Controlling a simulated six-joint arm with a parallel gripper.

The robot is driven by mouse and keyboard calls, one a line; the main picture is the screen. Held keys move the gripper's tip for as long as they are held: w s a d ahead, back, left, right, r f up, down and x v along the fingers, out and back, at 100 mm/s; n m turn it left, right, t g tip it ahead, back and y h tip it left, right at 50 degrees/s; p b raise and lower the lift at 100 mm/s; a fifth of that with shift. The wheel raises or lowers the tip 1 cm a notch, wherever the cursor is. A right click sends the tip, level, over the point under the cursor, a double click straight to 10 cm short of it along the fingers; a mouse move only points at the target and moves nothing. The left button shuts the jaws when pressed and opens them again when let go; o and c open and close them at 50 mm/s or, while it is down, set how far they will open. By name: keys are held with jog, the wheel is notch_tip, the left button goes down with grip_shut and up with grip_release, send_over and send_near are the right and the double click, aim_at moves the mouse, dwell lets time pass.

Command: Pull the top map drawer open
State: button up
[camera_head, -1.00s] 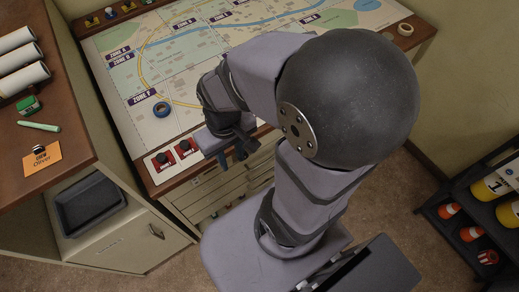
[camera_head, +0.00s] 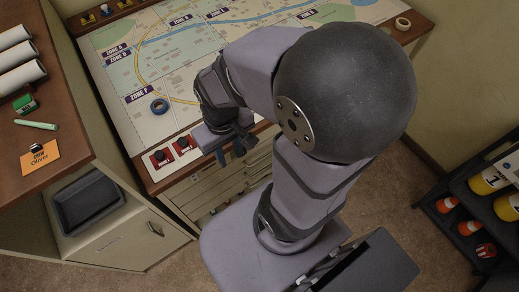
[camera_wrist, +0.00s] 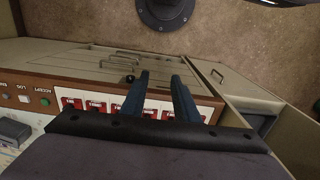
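The map drawers (camera_head: 215,190) are beige fronts under the front edge of the console. In the wrist view the stacked drawer fronts (camera_wrist: 95,62) show with thin bar handles (camera_wrist: 128,54), and they look closed. The top drawer's front lies closest to the console edge and is partly hidden by my fingers. My gripper (camera_head: 232,152) is at the console's front edge, right of the red switches. In the wrist view its two blue fingers (camera_wrist: 160,76) are apart with nothing seen between them. They overlap the drawer fronts; whether they touch a handle cannot be told.
A wooden-topped cabinet (camera_head: 20,150) with a dark tray (camera_head: 88,203) stands left.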

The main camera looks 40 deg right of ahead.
jog(key=s+d+f+m+g+y+b, duration=0.1)
jog(key=s+d+f+m+b, duration=0.25)
jog(key=f+b, duration=0.6)
jog(key=s+d+f+m+b, duration=0.25)
jog(key=d+f+b, duration=0.25)
jog(key=f+b, duration=0.45)
jog(key=s+d+f+m+g+y+b, duration=0.1)
jog(key=s+d+f+m+b, duration=0.2)
jog(key=d+f+b, duration=0.55)
jog(key=s+a+f+m+t+y+b, duration=0.15)
jog(key=f+m+b, duration=0.35)
jog(key=f+b, duration=0.65)
jog(key=s+d+f+m+t+y+b, duration=0.1)
jog(key=s+f+m+t+y+b, duration=0.15)
jog(key=f+m+b, duration=0.85)
jog(key=w+d+r+n+t+p, duration=0.1)
jog(key=w+d+r+n+t, duration=0.2)
jog(key=w+r+n+t, duration=0.2)
jog(key=w+d+r+n+t+p, duration=0.1)
jog(key=w+d+r+n+t, duration=0.2)
jog(key=w, duration=0.7)
notch_tip(320, 180, up, 2)
jog(key=n+t, duration=0.2)
jog(key=t, duration=0.2)
jog(key=shift+d+n+t, duration=0.2)
jog(key=shift+n+t, duration=0.1)
jog(key=shift+n, duration=0.1)
jog(key=b+x, duration=0.1)
jog(key=x, duration=0.6)
